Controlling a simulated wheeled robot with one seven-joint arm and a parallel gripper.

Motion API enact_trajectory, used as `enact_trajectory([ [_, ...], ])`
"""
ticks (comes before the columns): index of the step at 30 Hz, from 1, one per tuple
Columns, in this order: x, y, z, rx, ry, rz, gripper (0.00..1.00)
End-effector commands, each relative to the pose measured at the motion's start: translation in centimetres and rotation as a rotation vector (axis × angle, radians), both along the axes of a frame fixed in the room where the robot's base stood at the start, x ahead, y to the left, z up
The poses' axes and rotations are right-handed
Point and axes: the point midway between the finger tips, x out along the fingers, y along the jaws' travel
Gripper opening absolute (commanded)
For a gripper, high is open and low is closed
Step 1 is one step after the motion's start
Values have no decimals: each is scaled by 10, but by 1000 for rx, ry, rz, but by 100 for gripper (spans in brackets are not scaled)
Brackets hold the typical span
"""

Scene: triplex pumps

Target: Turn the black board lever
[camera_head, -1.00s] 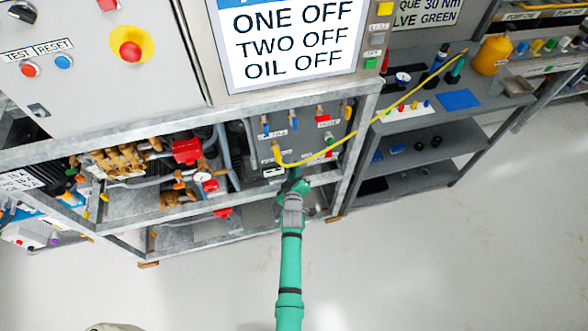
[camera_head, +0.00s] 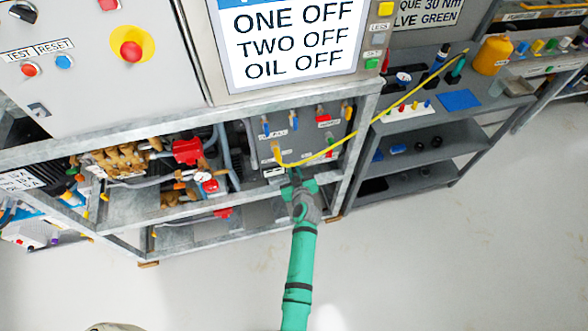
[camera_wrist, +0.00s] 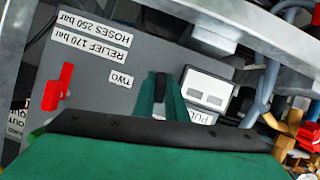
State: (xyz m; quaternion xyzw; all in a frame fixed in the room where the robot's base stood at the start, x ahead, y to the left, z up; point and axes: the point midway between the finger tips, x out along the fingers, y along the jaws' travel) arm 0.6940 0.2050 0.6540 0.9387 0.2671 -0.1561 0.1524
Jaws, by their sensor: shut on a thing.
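The grey board (camera_head: 300,140) stands in the right part of the metal frame, with coloured levers and labels on it. In the wrist view the board (camera_wrist: 90,75) appears upside down. My gripper (camera_head: 297,178) is at the board's lower edge. In the wrist view its green fingers (camera_wrist: 160,100) are close together, shut on a narrow dark piece between them, which appears to be the black lever (camera_wrist: 160,84). The fingers and the green gripper body hide most of it. A "TWO" label (camera_wrist: 121,81) is beside the fingers.
A red lever (camera_wrist: 58,87) and a white double-window part (camera_wrist: 206,91) flank the fingers. A yellow hose (camera_head: 340,143) runs from the board to the grey shelf rack (camera_head: 425,132) at right. Frame rails (camera_head: 200,212) lie close to the arm. The floor in front is clear.

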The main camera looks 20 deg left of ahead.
Motion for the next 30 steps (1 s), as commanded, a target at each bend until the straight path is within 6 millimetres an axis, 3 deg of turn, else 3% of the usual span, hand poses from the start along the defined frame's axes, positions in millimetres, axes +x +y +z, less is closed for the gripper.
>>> enact_trajectory([
  [12,1,-2,0,160,107,-4,0],
  [29,0,-2,0,183,124,-5,0],
  [30,0,-2,0,183,124,-5,19],
])
